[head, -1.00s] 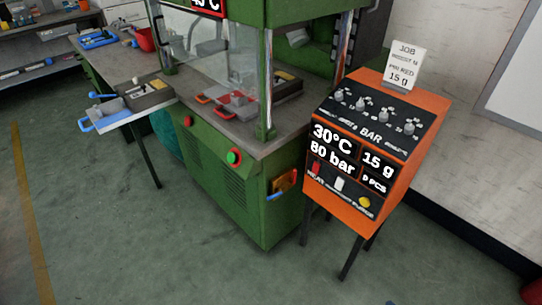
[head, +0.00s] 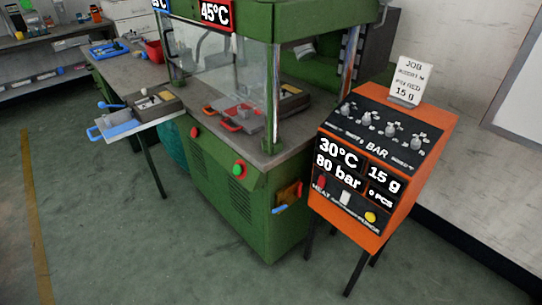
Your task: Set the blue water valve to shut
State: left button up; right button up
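A small blue lever (head: 280,209), which looks like the blue water valve, sits low on the right-hand side of the green moulding machine (head: 222,215). It lies nearly level, sticking out to the left at the machine's front corner. A brown-orange plate (head: 288,194) is right above it, with a small red part (head: 299,189) at its right edge. The lever is too small to tell its exact setting. Neither of my grippers is in the head view.
An orange control box (head: 387,205) on dark legs stands close right of the valve, with a job card (head: 408,80) on top. A side tray (head: 118,126) juts out at the machine's left. The green floor (head: 150,250) in front is clear.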

aim_at(285, 206)
jog(key=i+j+z, duration=0.1)
jog(key=j, duration=1.25)
jog(key=j+z, duration=0.15)
jog(key=j, duration=1.25)
